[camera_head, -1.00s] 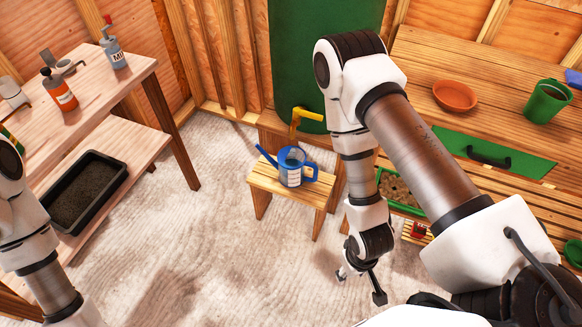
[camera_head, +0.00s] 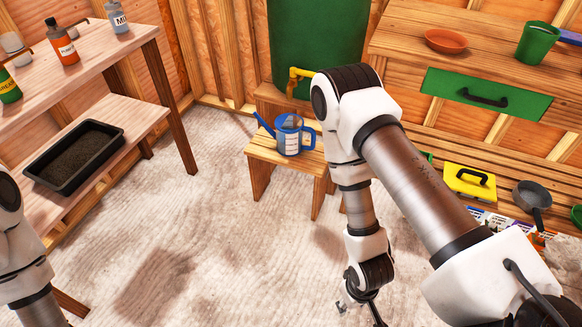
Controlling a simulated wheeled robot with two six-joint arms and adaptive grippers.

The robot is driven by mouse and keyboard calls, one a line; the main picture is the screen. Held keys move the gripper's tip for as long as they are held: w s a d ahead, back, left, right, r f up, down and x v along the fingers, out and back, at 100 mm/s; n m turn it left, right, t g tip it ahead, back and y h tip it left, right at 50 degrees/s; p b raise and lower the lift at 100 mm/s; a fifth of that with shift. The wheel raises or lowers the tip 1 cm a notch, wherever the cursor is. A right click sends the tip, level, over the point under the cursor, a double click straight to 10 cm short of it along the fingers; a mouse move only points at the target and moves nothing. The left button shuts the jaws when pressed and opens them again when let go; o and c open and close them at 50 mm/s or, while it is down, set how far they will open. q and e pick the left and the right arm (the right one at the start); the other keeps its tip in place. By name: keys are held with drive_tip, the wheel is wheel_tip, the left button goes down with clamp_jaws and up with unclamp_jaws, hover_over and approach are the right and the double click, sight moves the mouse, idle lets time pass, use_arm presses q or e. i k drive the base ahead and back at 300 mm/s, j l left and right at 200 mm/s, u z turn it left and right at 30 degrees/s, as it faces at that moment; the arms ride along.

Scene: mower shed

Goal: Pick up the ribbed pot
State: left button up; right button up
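No pot with clearly visible ribs can be made out. A green pot-like container (camera_head: 537,43) with a side handle stands upright on the wooden bench at the upper right; I cannot tell if it is ribbed. A shallow terracotta dish (camera_head: 446,41) sits to its left. My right gripper (camera_head: 359,311) hangs low over the floor at the bottom, well away from the bench and partly cut off by the picture edge. Its fingers look apart, with nothing seen between them. My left arm shows at the left edge; its gripper is out of view.
A blue watering can (camera_head: 290,135) stands on a small wooden stool (camera_head: 262,152). A shelved table (camera_head: 135,52) at left holds bottles and a black soil tray (camera_head: 75,158). A yellow case (camera_head: 468,181) and a dark pan (camera_head: 532,195) sit low at right. The middle floor is clear.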

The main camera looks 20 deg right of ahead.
sight(537, 38)
drive_tip(key=z, duration=2.3)
